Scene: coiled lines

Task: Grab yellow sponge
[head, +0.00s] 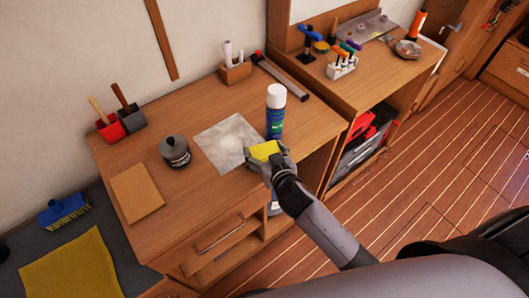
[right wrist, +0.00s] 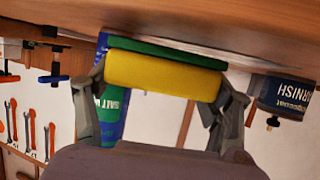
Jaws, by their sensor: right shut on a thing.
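The yellow sponge (head: 264,149) with a green layer is between the fingers of my right gripper (head: 267,160), near the front edge of the workbench (head: 190,220). In the right wrist view the sponge (right wrist: 163,74) spans the gap between both fingers of my right gripper (right wrist: 162,90), which is shut on it. The view is upside down, with the green side towards the bench top. I cannot tell whether the sponge touches the bench. My left gripper is not in view.
A spray can (head: 275,112) with a white cap stands just behind the sponge. A grey sheet (head: 228,142) lies to its left. A drawer (head: 222,238) is below the bench front.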

